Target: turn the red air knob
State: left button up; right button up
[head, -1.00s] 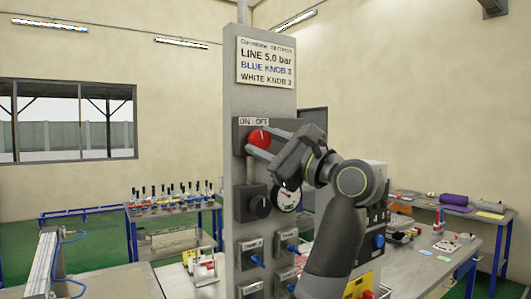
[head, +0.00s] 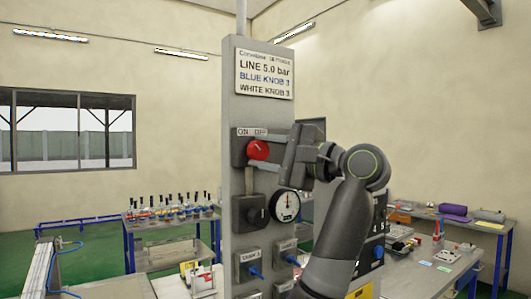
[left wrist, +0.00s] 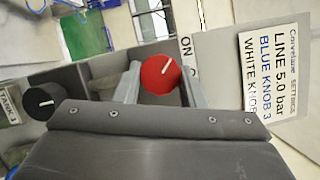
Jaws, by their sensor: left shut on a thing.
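The red air knob (head: 258,151) with a white pointer mark sits below the ON/OFF label on the grey column panel (head: 240,110). My left gripper (head: 266,152) reaches it from the right, one finger on either side, and is shut on it. In the left wrist view the knob (left wrist: 161,75) shows between the two fingers (left wrist: 160,85), its white mark clear and the word ON beside it. The fingers hide part of the label and housing in the head view. My right gripper is not in view.
Below are a black knob (head: 256,211), a round gauge (head: 286,206) and several blue-lever valves (head: 254,269). A settings sign (head: 265,74) is above. A bench with bottles (head: 170,214) stands behind left; a cluttered table (head: 440,262) stands right.

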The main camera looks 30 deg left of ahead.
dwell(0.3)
pick_arm(q)
jog(key=o, duration=1)
jog(key=shift+d, duration=0.1)
jog(key=shift+d+f, duration=0.15)
jog(key=shift+d, duration=0.1)
jog(key=d+b, duration=0.1)
jog(key=d, duration=0.4)
jog(key=d+f+b, duration=0.1)
jog(key=d+b, duration=0.1)
jog(key=d, duration=0.4)
jog(key=d+b, duration=0.2)
jog(key=d, duration=0.3)
jog(key=shift+s+d+f, duration=0.15)
jog(key=shift+d+f, duration=0.2)
